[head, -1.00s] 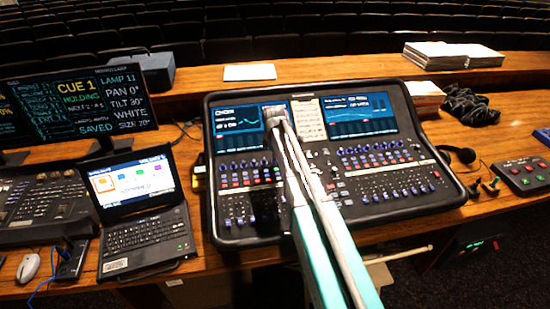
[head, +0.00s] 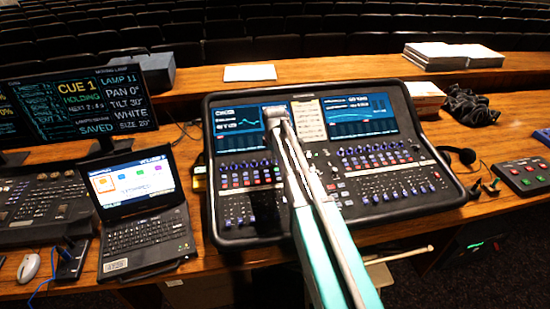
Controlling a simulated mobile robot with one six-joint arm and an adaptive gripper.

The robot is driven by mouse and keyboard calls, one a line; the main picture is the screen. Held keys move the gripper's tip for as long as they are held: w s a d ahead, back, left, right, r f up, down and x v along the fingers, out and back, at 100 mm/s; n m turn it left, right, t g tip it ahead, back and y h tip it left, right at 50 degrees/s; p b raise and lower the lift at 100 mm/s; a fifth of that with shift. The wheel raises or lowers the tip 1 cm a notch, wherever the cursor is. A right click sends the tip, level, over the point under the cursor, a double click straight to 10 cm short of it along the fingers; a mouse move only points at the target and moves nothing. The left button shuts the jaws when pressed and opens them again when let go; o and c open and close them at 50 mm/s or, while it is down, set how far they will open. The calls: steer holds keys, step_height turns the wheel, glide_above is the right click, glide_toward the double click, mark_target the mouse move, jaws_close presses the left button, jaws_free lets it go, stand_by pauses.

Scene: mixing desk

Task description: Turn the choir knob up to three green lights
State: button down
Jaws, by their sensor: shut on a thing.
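The mixing console (head: 230,235) lies in the middle of the desk. Its left screen (head: 238,125) shows small text and a green curve, and its right screen (head: 350,115) shows a blue curve. My arm reaches up across the console from the front. My gripper (head: 277,118) is down at the upper middle of the console, beside the left screen's right end. It is shut on a knob there. The knob is hidden behind my gripper and arm, and I cannot read its label. I cannot make out any green lights beside it.
A laptop (head: 145,235) and monitor (head: 90,100) stand left of the console. Headphones (head: 457,157), a dark cable heap (head: 470,105) and a small button box (head: 525,175) are on the right. Rows of coloured buttons and faders surround my arm.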

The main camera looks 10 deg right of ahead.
steer(key=shift+m, duration=2.1)
steer(key=c, duration=0.6)
jaws_free()
